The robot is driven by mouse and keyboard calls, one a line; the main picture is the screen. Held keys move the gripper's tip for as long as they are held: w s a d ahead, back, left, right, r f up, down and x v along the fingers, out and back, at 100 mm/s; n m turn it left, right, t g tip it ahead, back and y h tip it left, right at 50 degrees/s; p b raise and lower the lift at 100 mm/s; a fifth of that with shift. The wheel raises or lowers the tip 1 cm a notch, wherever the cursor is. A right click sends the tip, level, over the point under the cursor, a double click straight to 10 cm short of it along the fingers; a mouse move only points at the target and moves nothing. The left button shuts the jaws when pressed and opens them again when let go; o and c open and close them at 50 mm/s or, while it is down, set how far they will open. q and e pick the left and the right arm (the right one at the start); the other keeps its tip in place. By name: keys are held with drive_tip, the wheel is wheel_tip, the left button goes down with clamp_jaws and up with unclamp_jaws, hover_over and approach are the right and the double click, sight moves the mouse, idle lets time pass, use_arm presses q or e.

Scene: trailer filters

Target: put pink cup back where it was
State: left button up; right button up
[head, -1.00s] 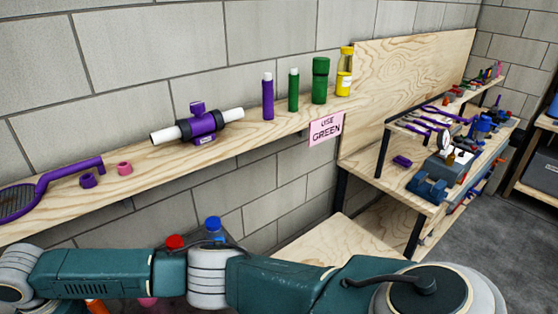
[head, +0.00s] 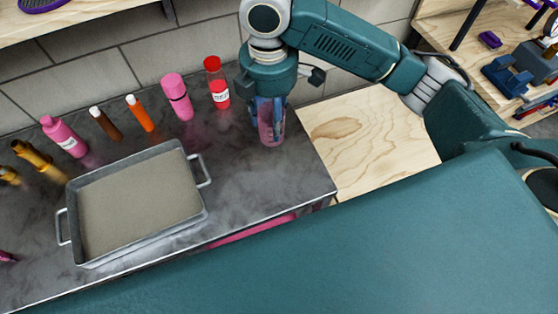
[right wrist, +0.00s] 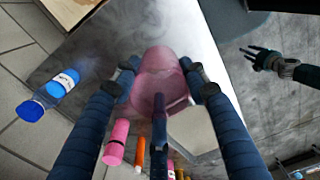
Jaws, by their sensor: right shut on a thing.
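The pink cup (head: 272,128) is upright in my right gripper (head: 268,102) at the right end of the dark grey counter (head: 240,215). The right gripper points down and is shut on it. In the right wrist view the translucent pink cup (right wrist: 155,85) sits between the dark blue fingers (right wrist: 158,88). I cannot tell whether its base touches the counter. My left gripper (right wrist: 262,60) shows at the right of the right wrist view, empty, with its fingers apart. It is outside the head view.
A red bottle (head: 217,84) and a pink bottle (head: 177,97) stand left of the cup. Several more bottles line the counter's back. A grey metal tray (head: 203,170) is in front of them. A blue-capped bottle (right wrist: 50,95) shows in the wrist view. A lower wooden surface (head: 370,140) adjoins at right.

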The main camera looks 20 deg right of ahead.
sight(271, 134)
wheel_tip(271, 134, down, 17)
drive_tip(key=p, duration=0.2)
drive_tip(key=shift+f+p, duration=0.2)
drive_tip(key=shift+p, duration=0.2)
drive_tip(key=shift+f, duration=0.35)
drive_tip(key=shift+f, duration=0.1)
drive_tip(key=o, duration=1.2)
wheel_tip(271, 134, up, 12)
drive_tip(key=b, duration=0.2)
drive_tip(key=shift+b, duration=0.35)
